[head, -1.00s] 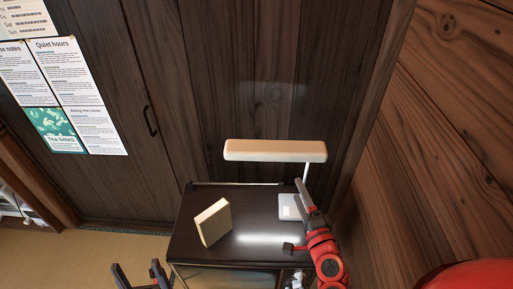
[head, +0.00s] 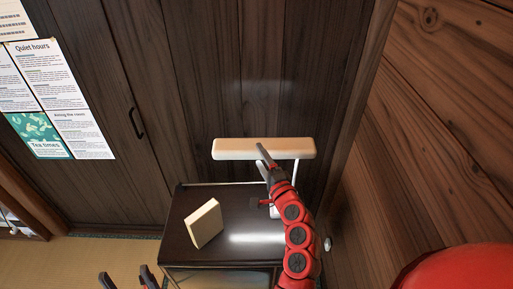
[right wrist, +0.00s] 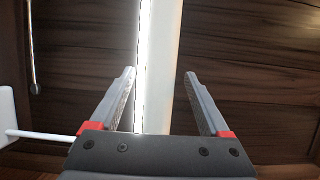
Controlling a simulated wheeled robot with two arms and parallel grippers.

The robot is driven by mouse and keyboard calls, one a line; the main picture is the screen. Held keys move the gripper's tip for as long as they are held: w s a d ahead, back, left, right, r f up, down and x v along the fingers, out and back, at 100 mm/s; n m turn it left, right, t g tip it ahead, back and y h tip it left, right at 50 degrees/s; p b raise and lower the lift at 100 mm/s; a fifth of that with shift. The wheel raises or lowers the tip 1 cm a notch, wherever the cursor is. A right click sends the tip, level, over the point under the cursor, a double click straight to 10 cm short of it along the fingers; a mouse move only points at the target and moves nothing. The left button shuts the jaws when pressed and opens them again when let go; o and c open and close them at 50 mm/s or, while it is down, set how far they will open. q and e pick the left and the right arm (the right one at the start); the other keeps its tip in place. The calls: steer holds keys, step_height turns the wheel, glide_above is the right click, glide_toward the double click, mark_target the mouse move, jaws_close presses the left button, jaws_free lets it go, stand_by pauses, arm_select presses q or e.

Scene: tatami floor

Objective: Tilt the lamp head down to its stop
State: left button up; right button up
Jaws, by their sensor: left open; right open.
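The lamp head (head: 230,148) is a long cream bar, lying roughly level in the head view, above a small dark table. Its thin white stem (head: 296,172) drops from near its right end; the base is mostly hidden behind my right arm. My right gripper (head: 263,155) is at the right half of the lamp head. In the right wrist view the lamp head (right wrist: 164,35), with a bright lit strip, runs between the two spread fingers of the gripper (right wrist: 160,75), with a gap on each side. My left gripper (head: 125,278) is open, low at the left, far from the lamp.
A cream block (head: 204,223) stands on the dark table (head: 180,228), left of my right arm. A dark wooden wall with a door handle (head: 135,122) is behind, and a plank wall (head: 440,130) is at the right.

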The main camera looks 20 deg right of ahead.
mark_target(256, 150)
steer(key=shift+w+a+p, duration=0.15)
steer(key=shift+w+p, duration=0.25)
steer(key=shift+w, duration=1.65)
jaws_close()
